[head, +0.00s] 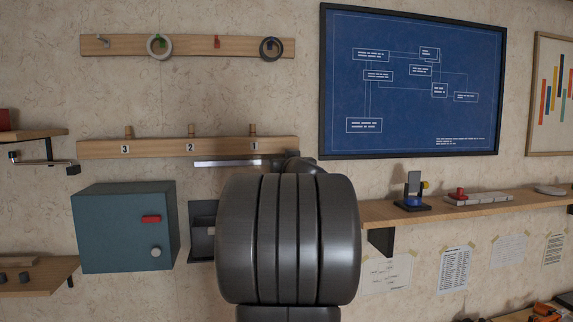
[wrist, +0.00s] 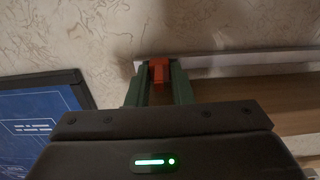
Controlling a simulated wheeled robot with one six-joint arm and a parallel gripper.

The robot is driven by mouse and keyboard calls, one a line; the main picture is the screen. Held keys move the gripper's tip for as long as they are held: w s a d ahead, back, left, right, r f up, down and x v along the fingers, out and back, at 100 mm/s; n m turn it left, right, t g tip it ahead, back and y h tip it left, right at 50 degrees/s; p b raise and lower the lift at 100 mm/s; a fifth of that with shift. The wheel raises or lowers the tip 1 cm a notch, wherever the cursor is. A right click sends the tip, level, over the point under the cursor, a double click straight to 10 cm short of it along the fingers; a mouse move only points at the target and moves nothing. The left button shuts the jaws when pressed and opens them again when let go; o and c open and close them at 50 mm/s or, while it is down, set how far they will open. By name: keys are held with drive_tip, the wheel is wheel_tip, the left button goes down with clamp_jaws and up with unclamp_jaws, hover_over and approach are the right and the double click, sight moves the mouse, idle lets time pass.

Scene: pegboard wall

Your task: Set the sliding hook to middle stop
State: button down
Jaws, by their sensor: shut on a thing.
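A pale metal rail (head: 235,163) runs under a wooden strip with pegs numbered 3, 2 and 1, and its right part is hidden behind my arm in the head view. In the wrist view the rail (wrist: 240,60) runs to the right from a red sliding hook (wrist: 159,71) at its visible left end. My gripper (wrist: 158,84) has its two green fingers shut on the red hook, one on each side. The hook is hidden in the head view. I cannot make out any marked stops on the rail.
The numbered strip (head: 160,148) lies just above the rail. A teal box (head: 123,228) with a red handle and a round knob hangs below left. A shelf (head: 470,211) with small items lies at right. A blue poster (head: 410,85) hangs upper right. Two rings hang on the top strip (head: 205,46).

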sight(246, 162)
drive_tip(key=a+b, duration=0.2)
drive_tip(key=a, duration=0.1)
drive_tip(key=s+a+b, duration=0.1)
drive_tip(key=a+b, duration=0.1)
drive_tip(key=a, duration=0.2)
drive_tip(key=s+a+b, duration=0.1)
drive_tip(key=a+b, duration=0.1)
drive_tip(key=a, duration=0.2)
drive_tip(key=shift+s, duration=0.1)
drive_tip(key=shift+d, duration=0.1)
drive_tip(key=c, duration=1.3)
unclamp_jaws()
drive_tip(key=s+d+b, duration=0.1)
drive_tip(key=s, duration=0.8)
drive_tip(key=s+d+b, duration=0.1)
drive_tip(key=s, duration=0.3)
drive_tip(key=shift+s+d+b, duration=0.3)
drive_tip(key=shift+d, duration=0.05)
drive_tip(key=shift+w, duration=0.2)
drive_tip(key=w+a+p, duration=0.1)
drive_tip(key=w, duration=0.3)
drive_tip(key=w+p, duration=0.1)
drive_tip(key=w, duration=0.4)
drive_tip(key=w+a, duration=0.1)
drive_tip(key=w, duration=0.3)
drive_tip(key=shift+w+a+p, duration=0.2)
drive_tip(key=shift+a+p, duration=0.15)
drive_tip(key=shift+p, duration=0.05)
drive_tip(key=shift+d, duration=0.1)
